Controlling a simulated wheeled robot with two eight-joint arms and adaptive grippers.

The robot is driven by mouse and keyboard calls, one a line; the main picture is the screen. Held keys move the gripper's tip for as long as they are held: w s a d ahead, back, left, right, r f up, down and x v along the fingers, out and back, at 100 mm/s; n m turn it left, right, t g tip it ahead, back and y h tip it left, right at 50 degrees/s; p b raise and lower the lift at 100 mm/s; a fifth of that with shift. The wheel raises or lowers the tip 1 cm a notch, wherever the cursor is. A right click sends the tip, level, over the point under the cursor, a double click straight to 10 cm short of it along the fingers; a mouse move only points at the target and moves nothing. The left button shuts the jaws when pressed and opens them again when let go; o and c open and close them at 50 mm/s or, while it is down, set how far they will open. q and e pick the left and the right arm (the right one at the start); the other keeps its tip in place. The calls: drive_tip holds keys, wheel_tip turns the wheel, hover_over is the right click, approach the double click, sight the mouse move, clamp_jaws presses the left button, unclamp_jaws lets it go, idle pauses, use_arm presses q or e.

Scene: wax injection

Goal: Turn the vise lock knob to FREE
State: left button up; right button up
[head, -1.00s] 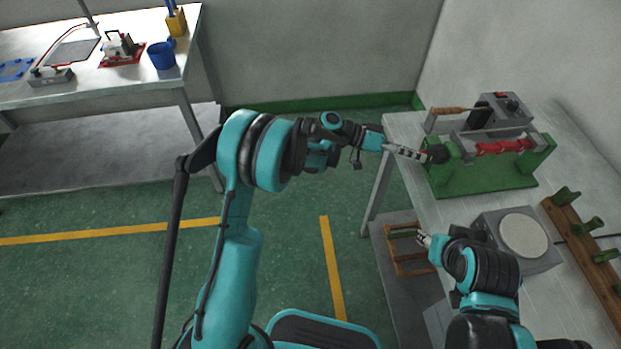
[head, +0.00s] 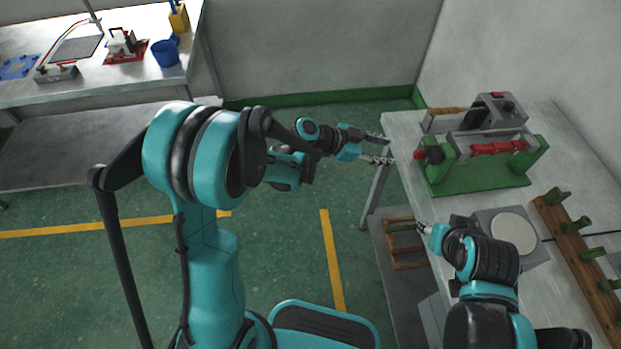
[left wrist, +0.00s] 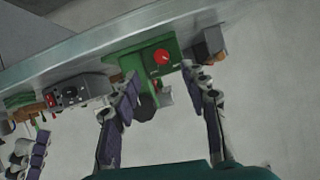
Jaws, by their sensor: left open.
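The green vise (head: 475,175) with red parts between its ends stands on the right-hand table. At its left end are a black round part (head: 435,154) and a small red piece (head: 419,155); I cannot read any lock marking. My left gripper (head: 385,150) is open and empty, left of that end and apart from it. In the left wrist view, the vise's green end plate (left wrist: 143,62) with a red round knob (left wrist: 161,57) shows beyond the open left fingers (left wrist: 165,95). My right gripper (head: 424,228) is over the table's near-left edge, its fingers too small to judge.
A grey box with a black dial (head: 500,108) stands behind the vise. A grey unit with a round pale plate (head: 513,233) and a wooden rack with green pegs (head: 580,250) are nearer. The far-left table (head: 105,88) holds a blue cup (head: 165,53).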

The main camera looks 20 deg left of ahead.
use_arm(q)
drive_tip(key=s+a+r+n+t+y+b, duration=0.1)
drive_tip(key=s+a+n+y, duration=0.7)
drive_tip(key=s+a, duration=0.8)
drive_tip(key=shift+r+n+y+b, duration=0.45)
drive_tip(key=shift+n+b, duration=0.3)
drive_tip(key=shift+n, duration=0.75)
drive_tip(key=s+a+n+y, duration=0.2)
drive_tip(key=s+a+n, duration=0.1)
drive_tip(key=s+a, duration=0.3)
drive_tip(key=shift+f+t+y, duration=0.25)
drive_tip(key=shift+t+y, duration=0.05)
drive_tip(key=shift+y, duration=0.05)
drive_tip(key=shift+s, duration=0.1)
